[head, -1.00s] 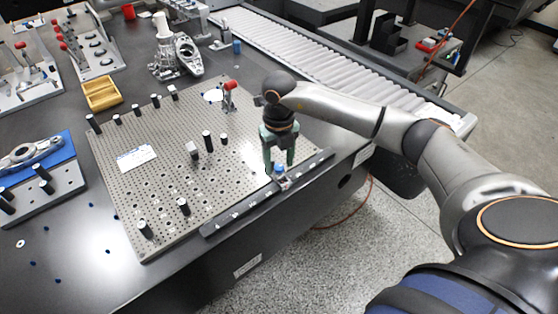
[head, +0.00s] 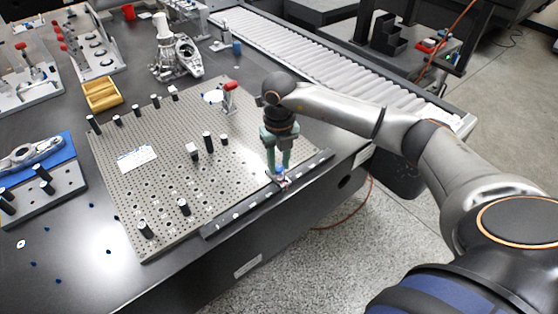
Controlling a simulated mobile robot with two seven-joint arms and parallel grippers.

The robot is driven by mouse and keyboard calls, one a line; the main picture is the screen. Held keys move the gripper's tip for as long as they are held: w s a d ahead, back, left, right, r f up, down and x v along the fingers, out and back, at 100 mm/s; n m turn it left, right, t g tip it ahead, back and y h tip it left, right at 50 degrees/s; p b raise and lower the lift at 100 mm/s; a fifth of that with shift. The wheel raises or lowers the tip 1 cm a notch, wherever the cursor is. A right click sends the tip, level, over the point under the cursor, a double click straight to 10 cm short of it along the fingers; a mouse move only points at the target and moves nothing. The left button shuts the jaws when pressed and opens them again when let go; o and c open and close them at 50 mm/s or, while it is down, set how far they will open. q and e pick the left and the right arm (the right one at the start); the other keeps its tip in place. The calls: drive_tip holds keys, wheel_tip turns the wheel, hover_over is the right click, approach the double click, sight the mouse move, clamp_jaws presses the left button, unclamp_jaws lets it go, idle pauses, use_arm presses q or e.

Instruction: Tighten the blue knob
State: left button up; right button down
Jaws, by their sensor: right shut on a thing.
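The blue knob (head: 280,170) sits on a small clamp block (head: 283,182) on the dark rail (head: 240,211) along the front right edge of the perforated fixture plate (head: 165,215). My right gripper (head: 278,168) points down over the knob with its green fingers closed around it. The fingers hide part of the knob. I cannot tell from this view how far the knob is turned. My left gripper does not show.
Several black posts, one near the plate's middle (head: 208,141), stand on the plate. A red-handled toggle clamp (head: 230,97) stands behind my right gripper. A yellow tray (head: 101,95) lies at the back left. A roller conveyor (head: 330,70) runs behind the table.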

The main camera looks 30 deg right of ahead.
drive_tip(key=shift+r+m, duration=0.15)
drive_tip(key=shift+m, duration=0.35)
drive_tip(key=shift+m+p, duration=0.6)
drive_tip(key=shift+m, duration=0.7)
drive_tip(key=c, duration=0.6)
unclamp_jaws()
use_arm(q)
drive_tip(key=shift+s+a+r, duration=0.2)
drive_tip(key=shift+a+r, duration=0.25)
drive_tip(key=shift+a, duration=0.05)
